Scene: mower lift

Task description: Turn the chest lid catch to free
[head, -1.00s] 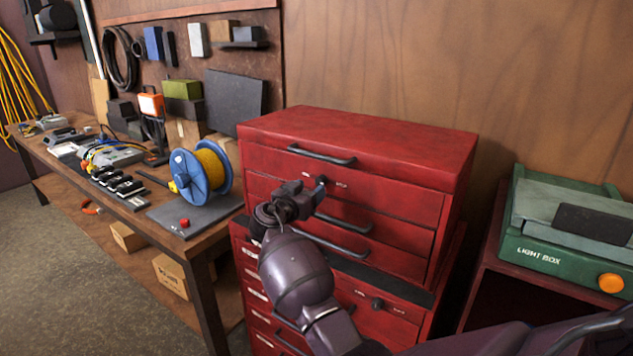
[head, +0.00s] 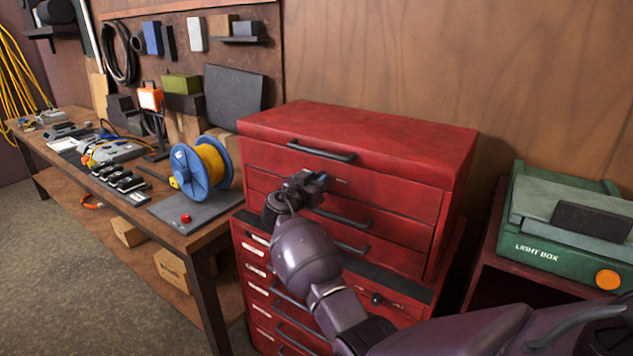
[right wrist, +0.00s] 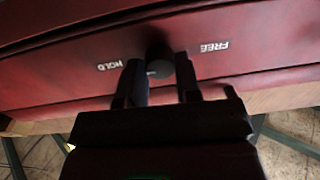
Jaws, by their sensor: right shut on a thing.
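The red tool chest (head: 400,145) has a lid at its top with a dark bar handle (head: 321,150) on the front. The lid catch (right wrist: 160,62) is a small dark knob on the red front, between a HOLD label (right wrist: 110,66) on the left and a FREE label (right wrist: 214,46) on the right in the right wrist view. My right gripper (head: 318,181) is at the catch, shut on it, with a finger on each side. The fingers partly hide the knob, and I cannot tell which way it is turned. My left gripper is not in view.
A second dark knob (head: 376,298) is on the lower red cabinet. A workbench at left holds a blue reel (head: 180,172) of yellow cord and several small devices. A green light box (head: 540,254) stands at right. Bar handles stick out from the drawers below the catch.

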